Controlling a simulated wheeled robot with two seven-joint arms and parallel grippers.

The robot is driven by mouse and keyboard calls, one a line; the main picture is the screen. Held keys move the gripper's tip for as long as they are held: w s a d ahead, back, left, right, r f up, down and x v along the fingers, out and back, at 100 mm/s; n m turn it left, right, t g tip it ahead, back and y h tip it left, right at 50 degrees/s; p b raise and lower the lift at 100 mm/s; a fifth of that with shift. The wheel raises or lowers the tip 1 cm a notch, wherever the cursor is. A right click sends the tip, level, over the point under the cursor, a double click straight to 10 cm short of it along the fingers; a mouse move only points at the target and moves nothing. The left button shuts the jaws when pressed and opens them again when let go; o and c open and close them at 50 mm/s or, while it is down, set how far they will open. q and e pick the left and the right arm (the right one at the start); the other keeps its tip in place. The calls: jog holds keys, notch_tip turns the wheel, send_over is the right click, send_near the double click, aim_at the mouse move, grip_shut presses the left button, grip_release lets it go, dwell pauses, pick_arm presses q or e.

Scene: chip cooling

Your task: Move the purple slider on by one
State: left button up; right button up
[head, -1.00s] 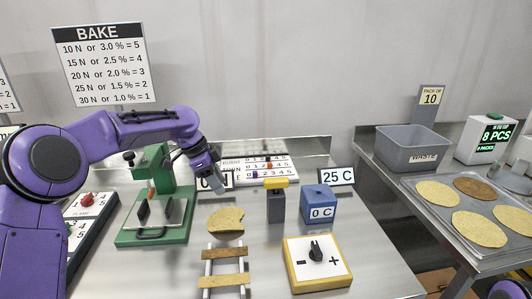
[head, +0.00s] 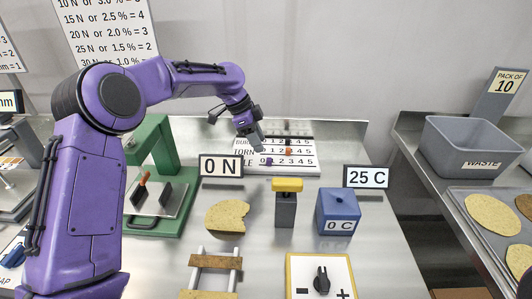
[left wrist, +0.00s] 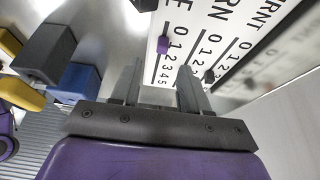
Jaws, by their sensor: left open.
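The purple slider (head: 268,161) sits on the lowest row of a white scoreboard (head: 305,168) with rows numbered 0 to 5, near that row's low end. My left gripper (head: 258,141) is over the board's left part, close to the slider. In the left wrist view its two fingers (left wrist: 162,67) are apart with nothing between them. My right gripper is not in view.
An orange slider (head: 289,151) sits on the row above. A 0 N display (head: 220,168) and green press (head: 150,190) stand left of the board.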

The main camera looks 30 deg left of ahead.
aim_at(269, 159)
pick_arm(q)
jog(key=x, duration=0.6)
jog(key=shift+w+d, duration=0.1)
jog(key=shift+w, duration=0.3)
jog(key=shift+d+f, duration=0.1)
jog(key=shift+f, duration=0.2)
jog(key=shift+s+f, duration=0.15)
grip_shut()
jog(key=d+p, duration=0.1)
jog(key=w+d+p, duration=0.1)
jog(key=d, duration=0.1)
jog(key=shift+w, duration=0.3)
grip_release()
jog(key=b+v, duration=0.1)
jog(key=v, duration=0.9)
jog(key=shift+r, duration=0.3)
